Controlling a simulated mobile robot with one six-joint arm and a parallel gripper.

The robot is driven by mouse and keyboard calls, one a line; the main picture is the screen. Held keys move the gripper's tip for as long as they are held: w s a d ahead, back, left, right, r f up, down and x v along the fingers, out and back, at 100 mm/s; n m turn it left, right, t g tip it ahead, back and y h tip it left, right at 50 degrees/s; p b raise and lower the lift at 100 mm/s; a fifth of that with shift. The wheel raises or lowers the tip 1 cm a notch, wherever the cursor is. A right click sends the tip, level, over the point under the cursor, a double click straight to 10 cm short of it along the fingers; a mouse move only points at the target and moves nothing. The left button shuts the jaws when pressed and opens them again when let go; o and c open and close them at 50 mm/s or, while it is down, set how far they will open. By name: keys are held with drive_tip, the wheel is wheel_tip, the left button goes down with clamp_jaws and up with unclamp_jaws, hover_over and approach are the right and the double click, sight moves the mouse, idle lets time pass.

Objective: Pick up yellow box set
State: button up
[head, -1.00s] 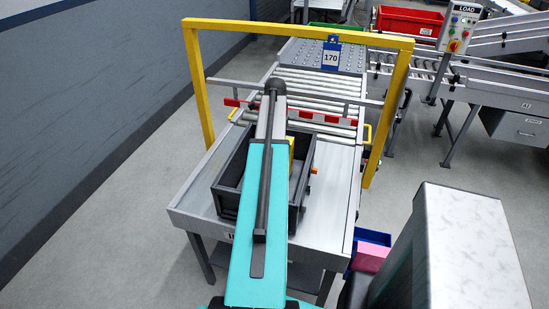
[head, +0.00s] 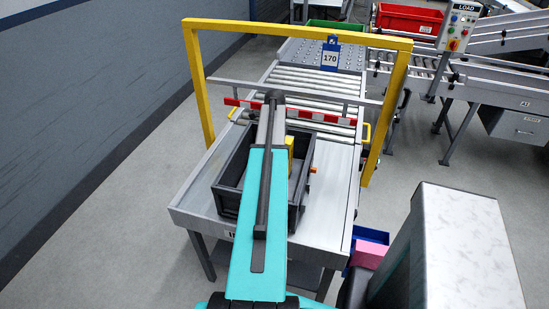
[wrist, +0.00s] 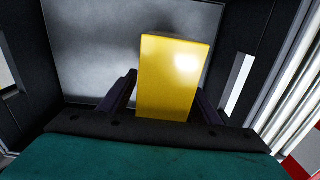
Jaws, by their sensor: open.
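The yellow box (wrist: 172,75) stands in a dark grey tote (head: 227,202) at the near end of the conveyor. In the wrist view it is between the two dark fingers of my gripper (wrist: 168,92), and its lower end is hidden by the gripper body. The fingers are open, one on each side of it; whether either touches it I cannot tell. In the head view only a sliver of the yellow box (head: 290,147) shows beside my arm, and my gripper is hidden behind the arm.
The tote's dark walls stand close around my gripper. A yellow frame (head: 290,27) with a 170 sign (head: 330,54) arches over the conveyor, and a red-and-white bar (head: 320,117) crosses behind the tote. Blue and pink boxes (head: 369,253) sit low at the right.

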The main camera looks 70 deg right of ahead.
sight(289, 141)
drive_tip(key=c, duration=1.4)
drive_tip(key=shift+r, duration=0.2)
drive_tip(key=shift+c, duration=0.2)
wheel_tip(289, 141, up, 8)
drive_tip(key=shift+d+f+b, duration=0.1)
drive_tip(key=shift+f+b, duration=0.05)
drive_tip(key=shift+b, duration=1.05)
drive_tip(key=shift+r, duration=1)
